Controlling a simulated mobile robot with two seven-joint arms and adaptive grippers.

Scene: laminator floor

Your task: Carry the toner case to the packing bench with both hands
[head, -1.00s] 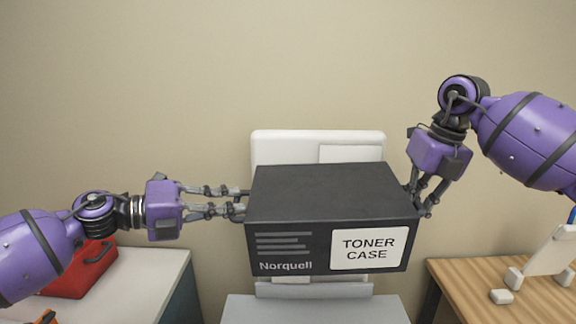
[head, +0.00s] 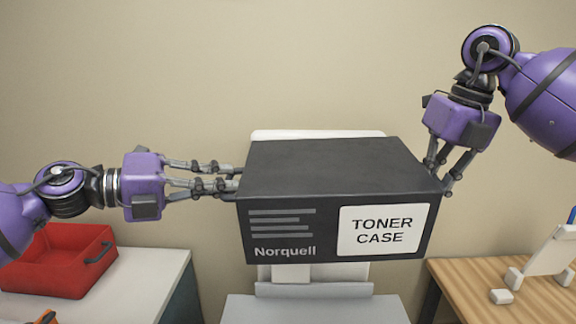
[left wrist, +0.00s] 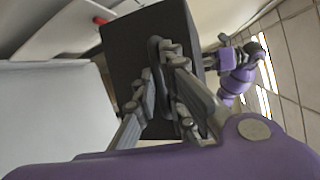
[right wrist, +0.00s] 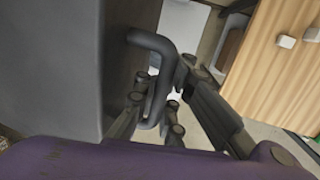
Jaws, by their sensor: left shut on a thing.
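The toner case (head: 335,170) is a black box with a white label, held in the air between my two grippers, roughly level. My left gripper (head: 237,183) is shut on the handle at its left end. In the left wrist view the fingers close around that handle on the dark case (left wrist: 125,45). My right gripper (head: 441,184) comes down from above at the right end. In the right wrist view its fingers are around the grey handle (right wrist: 158,58) on the case's end (right wrist: 50,65). The head view hides both handles.
Behind and below the case is a white machine (head: 312,290) against the wall. A white-topped bench (head: 145,285) at the left carries a red open bin (head: 60,275). A wooden-topped bench (head: 470,290) at the right carries a white upright stand (head: 550,250); its near part is clear.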

